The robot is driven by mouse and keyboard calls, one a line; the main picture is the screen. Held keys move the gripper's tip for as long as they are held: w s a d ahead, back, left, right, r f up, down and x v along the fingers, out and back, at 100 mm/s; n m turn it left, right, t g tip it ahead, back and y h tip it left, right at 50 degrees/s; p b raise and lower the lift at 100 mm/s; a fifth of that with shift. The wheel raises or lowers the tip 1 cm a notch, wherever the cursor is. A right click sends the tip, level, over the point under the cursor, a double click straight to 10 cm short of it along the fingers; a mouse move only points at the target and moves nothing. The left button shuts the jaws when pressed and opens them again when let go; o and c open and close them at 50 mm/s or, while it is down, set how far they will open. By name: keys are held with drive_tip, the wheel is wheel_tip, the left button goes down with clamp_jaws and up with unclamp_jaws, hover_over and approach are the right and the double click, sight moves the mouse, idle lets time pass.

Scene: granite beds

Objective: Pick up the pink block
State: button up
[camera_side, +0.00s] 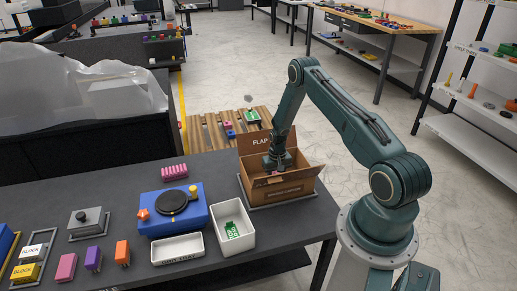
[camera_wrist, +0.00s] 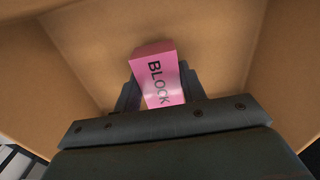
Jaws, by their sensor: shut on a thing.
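The pink block (camera_wrist: 160,72), marked "BLOCK", shows in the wrist view between the two fingers of my gripper (camera_wrist: 160,92). The gripper is shut on it. The brown inner walls of the cardboard box (camera_wrist: 215,30) surround them. In the side view my gripper (camera_side: 276,167) reaches down into the open cardboard box (camera_side: 285,191); the block there is mostly hidden by the gripper and the box. From these views I cannot tell whether the block touches the box floor.
The box's flaps stand open around my gripper. Left of the box are a white bin (camera_side: 246,241) with a green item, a blue device (camera_side: 160,222) and a white tray (camera_side: 178,249). Another pink block (camera_side: 66,267) stands at the table's front left.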

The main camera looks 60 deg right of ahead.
wheel_tip(320, 180, up, 19)
idle(0.6)
idle(0.5)
